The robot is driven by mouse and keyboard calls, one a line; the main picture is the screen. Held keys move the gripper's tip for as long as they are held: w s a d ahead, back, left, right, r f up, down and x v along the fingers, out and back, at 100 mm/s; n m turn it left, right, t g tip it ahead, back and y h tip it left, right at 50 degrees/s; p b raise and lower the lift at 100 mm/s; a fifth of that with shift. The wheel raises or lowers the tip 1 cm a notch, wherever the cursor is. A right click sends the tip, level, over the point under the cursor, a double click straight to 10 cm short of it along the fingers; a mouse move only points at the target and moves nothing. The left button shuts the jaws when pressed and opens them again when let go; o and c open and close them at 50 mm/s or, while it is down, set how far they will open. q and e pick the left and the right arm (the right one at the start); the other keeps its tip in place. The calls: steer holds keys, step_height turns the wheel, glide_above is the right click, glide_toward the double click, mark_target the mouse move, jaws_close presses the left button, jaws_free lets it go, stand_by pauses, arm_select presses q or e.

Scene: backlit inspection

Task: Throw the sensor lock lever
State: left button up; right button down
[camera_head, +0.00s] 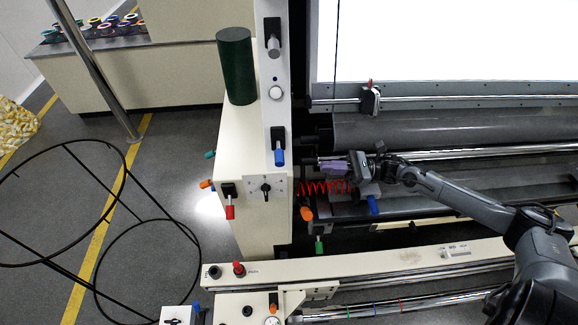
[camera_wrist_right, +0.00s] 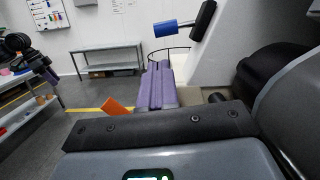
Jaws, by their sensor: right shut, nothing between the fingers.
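Several coloured levers show, and I cannot tell by label which is the sensor lock lever. A blue-handled lever (camera_head: 279,150) hangs down from a black mount on the light upright post. In the right wrist view a blue handle on a black mount (camera_wrist_right: 168,28) stands above and just right of the fingertips, apart from them. My right gripper (camera_head: 322,167) has purple fingers, shut and empty, pointing left, to the right of and slightly below the blue lever on the post. The shut fingers also show in the right wrist view (camera_wrist_right: 157,68). My left gripper is out of view.
A red lever (camera_head: 229,208), an orange lever (camera_head: 305,212), a green lever (camera_head: 319,245) and another blue lever (camera_head: 372,205) sit around the machine. A red coiled cable (camera_head: 325,187) hangs below my right fingers. The grey roller (camera_head: 430,128) lies behind the arm.

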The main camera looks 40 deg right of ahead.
mark_target(279, 153)
arm_select(q)
steer(key=shift+p, duration=0.35)
arm_select(e)
steer(key=x, duration=1)
steer(key=shift+w+f, duration=0.2)
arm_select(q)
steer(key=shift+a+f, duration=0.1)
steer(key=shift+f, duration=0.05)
arm_select(e)
steer(key=shift+a, duration=0.1)
